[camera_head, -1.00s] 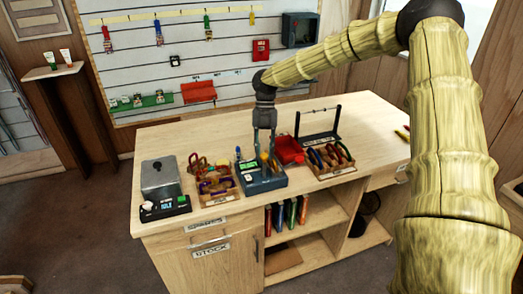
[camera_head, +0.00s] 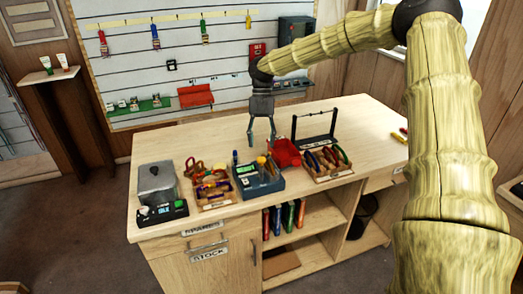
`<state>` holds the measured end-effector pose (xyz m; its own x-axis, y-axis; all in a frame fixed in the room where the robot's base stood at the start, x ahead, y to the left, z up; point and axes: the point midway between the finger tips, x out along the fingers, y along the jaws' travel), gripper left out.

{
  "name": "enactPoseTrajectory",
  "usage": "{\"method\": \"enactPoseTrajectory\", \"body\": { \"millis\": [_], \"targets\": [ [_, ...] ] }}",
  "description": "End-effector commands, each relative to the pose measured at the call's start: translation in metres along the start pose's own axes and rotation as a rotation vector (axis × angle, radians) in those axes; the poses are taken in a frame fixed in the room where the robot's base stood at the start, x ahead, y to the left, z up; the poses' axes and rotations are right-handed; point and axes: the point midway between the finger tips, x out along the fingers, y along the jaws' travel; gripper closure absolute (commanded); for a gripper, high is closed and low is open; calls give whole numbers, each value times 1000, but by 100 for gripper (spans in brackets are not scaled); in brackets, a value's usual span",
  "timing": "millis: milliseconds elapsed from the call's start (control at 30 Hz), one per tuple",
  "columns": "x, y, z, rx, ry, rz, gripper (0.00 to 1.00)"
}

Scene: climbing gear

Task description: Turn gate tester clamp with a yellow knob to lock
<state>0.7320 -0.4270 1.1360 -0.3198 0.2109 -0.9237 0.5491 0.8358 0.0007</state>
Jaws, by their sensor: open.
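The gate tester (camera_head: 254,184) is a dark blue-grey box with a small lighter panel, standing on the wooden counter. Its yellow knob (camera_head: 261,161) shows on top, with a dark blue upright part (camera_head: 235,158) at its left. The knob's turn angle and the clamp's state are too small to tell. My gripper (camera_head: 262,141) points down above and behind the tester, fingers apart and empty. Its fingertips appear clear of the knob.
A wooden tray of carabiners (camera_head: 215,194) stands close left of the tester. A red bin (camera_head: 285,153) and another gear tray (camera_head: 326,163) stand close right. A black wire rack (camera_head: 316,129) is behind. The counter (camera_head: 187,140) is free at back left.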

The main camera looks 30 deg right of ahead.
Motion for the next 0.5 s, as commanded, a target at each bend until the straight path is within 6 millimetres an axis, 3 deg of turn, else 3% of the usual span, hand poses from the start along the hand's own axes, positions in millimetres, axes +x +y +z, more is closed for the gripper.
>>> {"method": "enactPoseTrajectory", "body": {
  "millis": [200, 500],
  "targets": [
    [-40, 0, 0, 1, -2, 1, 50],
    [-67, 0, 1, 1, -1, 1, 50]
  ]
}}
